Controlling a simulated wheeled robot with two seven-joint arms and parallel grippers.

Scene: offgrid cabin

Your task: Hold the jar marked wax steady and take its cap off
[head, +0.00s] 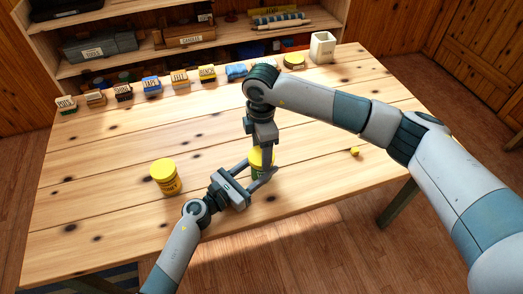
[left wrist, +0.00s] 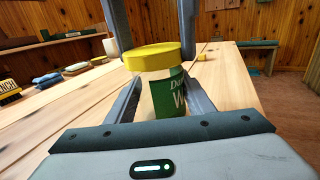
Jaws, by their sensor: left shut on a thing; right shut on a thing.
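The wax jar (head: 257,158) stands upright near the middle of the table, mostly hidden by my grippers in the head view. In the left wrist view, the jar (left wrist: 167,97) has a green label with part of a word starting with "W". Its yellow cap (left wrist: 154,57) sits on top and looks level. My left gripper (head: 258,174) comes from the front left and is shut on the jar body, a finger on each side. My right gripper (head: 264,152) points down from above and is shut on the cap. Its fingers also show in the left wrist view (left wrist: 152,30).
A yellow jar (head: 165,177) stands to the left on the wooden table (head: 110,215). A small yellow block (head: 354,151) lies to the right. Several small labelled boxes (head: 152,84), a yellow-topped tin (head: 294,61) and a white container (head: 322,48) line the back. Shelves stand behind.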

